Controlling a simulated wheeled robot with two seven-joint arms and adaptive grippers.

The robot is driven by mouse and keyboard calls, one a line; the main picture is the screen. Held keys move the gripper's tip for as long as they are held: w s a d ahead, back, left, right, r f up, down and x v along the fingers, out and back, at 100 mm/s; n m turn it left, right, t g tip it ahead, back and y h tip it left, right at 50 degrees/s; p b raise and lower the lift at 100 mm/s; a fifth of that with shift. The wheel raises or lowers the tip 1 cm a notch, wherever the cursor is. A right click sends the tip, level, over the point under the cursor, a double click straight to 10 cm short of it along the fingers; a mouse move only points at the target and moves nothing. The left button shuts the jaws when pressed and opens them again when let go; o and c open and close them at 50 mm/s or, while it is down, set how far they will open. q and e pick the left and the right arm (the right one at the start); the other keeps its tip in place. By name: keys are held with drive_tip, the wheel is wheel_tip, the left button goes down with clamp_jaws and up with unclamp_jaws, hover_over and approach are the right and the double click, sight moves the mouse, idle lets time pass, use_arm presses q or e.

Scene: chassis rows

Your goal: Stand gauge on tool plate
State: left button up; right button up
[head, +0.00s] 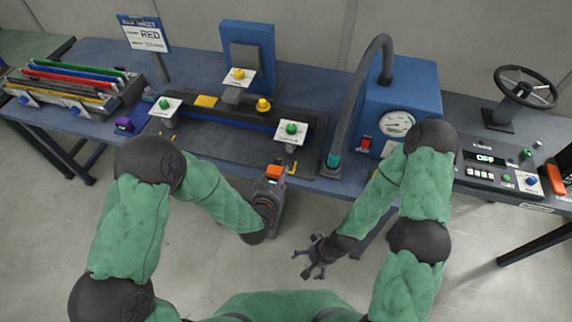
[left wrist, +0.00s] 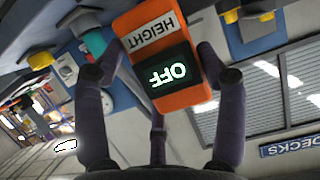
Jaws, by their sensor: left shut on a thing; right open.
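The gauge is an orange block (head: 274,171) labelled HEIGHT; it also shows in the left wrist view (left wrist: 138,22), where its dark display reads OFF upside down. My left gripper (head: 271,180) is shut on the gauge, with one finger on each side. It holds the gauge at the table's front edge, near the right front of a dark flat plate (head: 222,150). I cannot tell whether this is the tool plate, or whether the gauge touches anything. My right gripper (head: 309,263) is open and empty, low in front of the table.
A dark rail (head: 205,122) with green and yellow knobs on white cards lies behind the gauge. A grey hose (head: 352,105) and blue box (head: 407,85) stand to the right. A rack of coloured panels (head: 75,88) is at left. A control panel (head: 495,172) is far right.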

use_arm(q)
drive_tip(key=shift+w, duration=0.1)
drive_tip(key=b, duration=0.2)
approach(291, 152)
drive_tip(key=shift+w+d+r, duration=0.3)
drive_tip(key=shift+w+r, duration=0.1)
drive_tip(key=shift+w, duration=0.25)
drive_tip(key=x, duration=0.3)
drive_tip(key=shift+f+b, duration=0.35)
drive_tip(key=shift+f, duration=0.05)
drive_tip(key=shift+s+r, duration=0.1)
drive_tip(key=o, duration=1.5)
drive_tip(key=shift+f, duration=0.25)
drive_tip(key=shift+c, duration=0.2)
